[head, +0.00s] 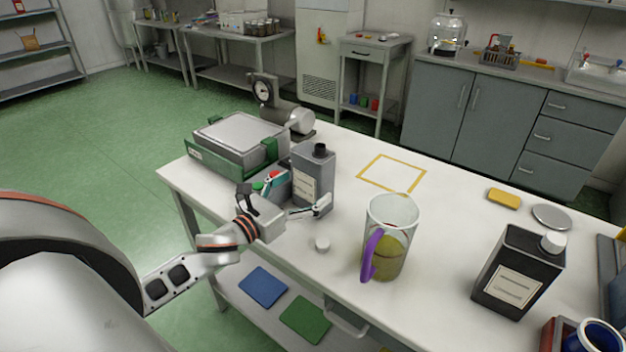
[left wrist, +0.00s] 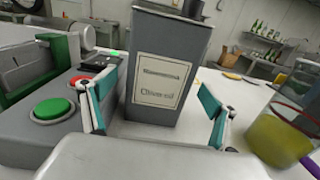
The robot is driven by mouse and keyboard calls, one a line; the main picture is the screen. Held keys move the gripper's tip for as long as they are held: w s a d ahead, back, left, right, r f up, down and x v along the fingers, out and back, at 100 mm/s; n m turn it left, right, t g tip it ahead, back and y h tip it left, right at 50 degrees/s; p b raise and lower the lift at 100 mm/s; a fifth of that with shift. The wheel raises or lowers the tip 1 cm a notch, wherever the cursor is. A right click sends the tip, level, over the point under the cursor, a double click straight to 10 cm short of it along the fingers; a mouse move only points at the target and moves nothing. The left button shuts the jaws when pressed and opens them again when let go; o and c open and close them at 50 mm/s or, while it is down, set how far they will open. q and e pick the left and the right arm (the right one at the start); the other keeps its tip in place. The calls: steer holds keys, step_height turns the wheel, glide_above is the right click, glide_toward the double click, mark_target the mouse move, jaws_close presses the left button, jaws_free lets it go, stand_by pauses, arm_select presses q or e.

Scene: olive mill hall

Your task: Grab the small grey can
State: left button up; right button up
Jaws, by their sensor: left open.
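The small grey can (head: 314,174) stands upright on the white table, with a black cap and a pale label on its front. My left gripper (head: 298,193) is open just in front of the can, near its lower part. In the left wrist view the grey can (left wrist: 166,65) stands ahead, between and beyond the open fingers of the left gripper (left wrist: 157,112). No finger clearly touches it. My right gripper is not in view.
A green-framed grey machine (head: 238,141) with red and green buttons (left wrist: 50,108) is close on the left. A yellow outlined square (head: 392,173) lies clear behind.

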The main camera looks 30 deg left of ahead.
mark_target(313, 165)
arm_select(q)
steer(key=shift+w+d+r, duration=0.1)
steer(key=shift+w+d, duration=0.05)
steer(key=shift+w, duration=0.8)
steer(key=shift+w+d, duration=0.1)
steer(key=shift+w, duration=0.8)
steer(key=c, duration=1.7)
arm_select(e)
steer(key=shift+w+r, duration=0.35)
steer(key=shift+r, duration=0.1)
arm_select(q)
steer(key=shift+r, duration=0.2)
steer(key=shift+r, duration=0.1)
steer(key=shift+r+p, duration=0.6)
steer(key=shift+r, duration=1.45)
step_height(313, 165, up, 15)
steer(key=p, duration=0.2)
steer(key=shift+p, duration=0.4)
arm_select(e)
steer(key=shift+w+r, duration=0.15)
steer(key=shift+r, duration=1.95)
arm_select(q)
steer(key=shift+r, duration=0.25)
